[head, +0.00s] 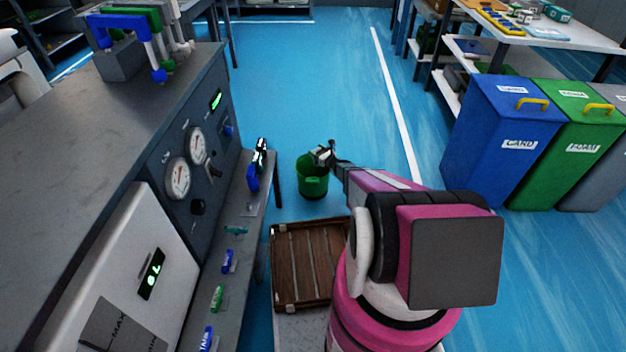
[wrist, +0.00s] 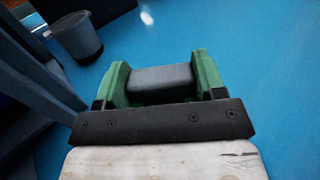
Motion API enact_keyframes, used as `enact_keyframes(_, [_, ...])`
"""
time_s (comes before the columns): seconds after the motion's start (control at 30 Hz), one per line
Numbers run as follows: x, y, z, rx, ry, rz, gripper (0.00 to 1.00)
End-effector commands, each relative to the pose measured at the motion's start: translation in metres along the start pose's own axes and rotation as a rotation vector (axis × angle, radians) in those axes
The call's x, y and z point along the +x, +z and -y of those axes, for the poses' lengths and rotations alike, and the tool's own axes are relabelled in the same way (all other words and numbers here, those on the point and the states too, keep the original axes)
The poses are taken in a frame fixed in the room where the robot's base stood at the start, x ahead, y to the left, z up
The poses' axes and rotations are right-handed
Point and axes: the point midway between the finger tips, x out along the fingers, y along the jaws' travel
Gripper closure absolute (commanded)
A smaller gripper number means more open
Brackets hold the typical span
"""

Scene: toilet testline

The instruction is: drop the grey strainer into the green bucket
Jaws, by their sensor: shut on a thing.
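The green bucket (head: 313,184) stands on the blue floor in the head view, beyond the wooden crate and right of the bench. My gripper (head: 323,156) is over the bucket's rim area in that view; its exact height above the bucket is hard to judge. In the wrist view my gripper (wrist: 161,80) is shut, its green fingers on either side of the grey strainer (wrist: 160,78). Only a smooth grey part of the strainer shows; the rest is hidden. The green bucket cannot be made out in the wrist view.
A grey bin (wrist: 76,40) stands at the wrist view's upper left. A grey bench (head: 228,250) with gauges and small valves runs along the left. A wooden crate (head: 310,262) lies nearer me. Blue (head: 500,135) and green (head: 572,140) bins stand right. Floor beyond the bucket is clear.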

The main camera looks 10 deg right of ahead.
Motion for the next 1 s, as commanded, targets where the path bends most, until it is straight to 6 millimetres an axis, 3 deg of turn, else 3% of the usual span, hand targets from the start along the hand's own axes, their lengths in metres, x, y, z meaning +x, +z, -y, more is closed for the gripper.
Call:
enact_keyframes(0.03, [0.000,0.000,0.000,0.000,0.000,0.000,0.30])
enact_keyframes(0.1, [0.000,0.000,0.000,0.000,0.000,0.000,0.07])
enact_keyframes(0.47, [-0.004,0.000,0.000,0.000,0.000,-0.001,0.07])
enact_keyframes(1.0, [-0.091,0.001,-0.001,0.000,-0.001,-0.001,0.07])
